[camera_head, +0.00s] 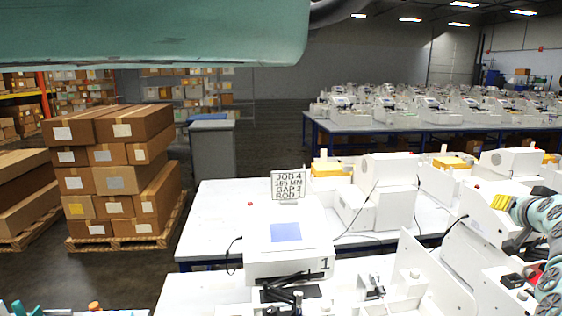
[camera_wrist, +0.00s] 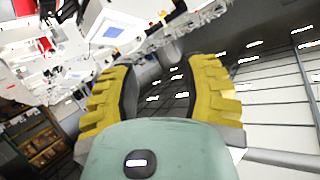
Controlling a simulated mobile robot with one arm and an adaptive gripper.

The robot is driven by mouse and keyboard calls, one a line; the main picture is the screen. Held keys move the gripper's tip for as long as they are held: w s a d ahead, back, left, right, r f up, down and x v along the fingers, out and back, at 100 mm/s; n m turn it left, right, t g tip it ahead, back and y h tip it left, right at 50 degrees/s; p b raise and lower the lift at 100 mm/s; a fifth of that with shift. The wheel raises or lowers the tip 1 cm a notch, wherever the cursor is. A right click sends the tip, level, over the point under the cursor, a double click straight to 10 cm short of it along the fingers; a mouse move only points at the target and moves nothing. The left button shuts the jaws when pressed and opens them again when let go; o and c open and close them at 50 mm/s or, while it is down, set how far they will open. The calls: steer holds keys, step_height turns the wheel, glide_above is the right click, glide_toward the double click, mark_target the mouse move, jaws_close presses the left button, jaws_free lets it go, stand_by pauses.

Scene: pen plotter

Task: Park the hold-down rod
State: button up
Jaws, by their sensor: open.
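A white machine marked 1 (camera_head: 262,268) stands on the near table, with a blue square (camera_head: 285,232) on its top. A sign (camera_head: 288,186) behind the square reads JOB 4, 165 MM, GAP 2, ROD 1. Dark bars (camera_head: 290,283) lie at the machine's front; I cannot tell whether one is the hold-down rod. My gripper (camera_head: 502,202) is at the right edge, well to the right of machine 1, its yellow fingers partly seen. In the wrist view my gripper (camera_wrist: 163,66) has its two yellow ribbed fingers spread, with nothing between them.
White machines with upright panels (camera_head: 430,277) stand at the lower right near my arm. Another white machine (camera_head: 380,195) stands behind with cables. Stacked cartons (camera_head: 115,180) on a pallet and a grey cabinet (camera_head: 212,150) are at the left. Floor between is clear.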

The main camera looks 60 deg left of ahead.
steer(key=shift+w+d+r+t, duration=0.1)
steer(key=shift+d+r+t, duration=0.05)
steer(key=shift+d+t, duration=0.2)
